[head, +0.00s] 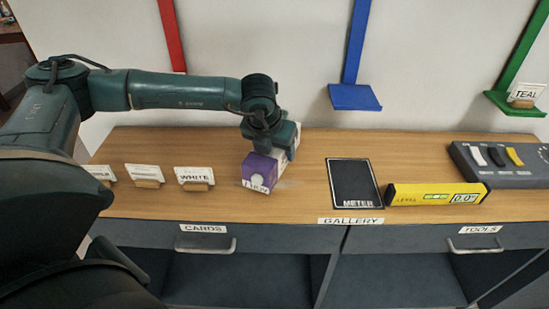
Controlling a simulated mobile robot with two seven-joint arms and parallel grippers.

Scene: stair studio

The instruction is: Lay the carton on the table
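The carton (261,172) is a purple and white box low at the table's surface, left of the black meter mat. I cannot tell whether its underside touches the wooden table (225,213). My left arm comes in from the left, and its gripper (272,145) is over the carton from above. The gripper body hides part of the carton's top, and the fingertips are not clearly seen, so whether they are closed on it is unclear. My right gripper is not in view.
A black METER mat (353,181) and a yellow level (436,194) lie right of the carton. A grey switch box (505,163) stands at the far right. Cards in holders, one reading WHITE (195,177), stand at left. Red, blue (354,97) and green wall brackets are behind.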

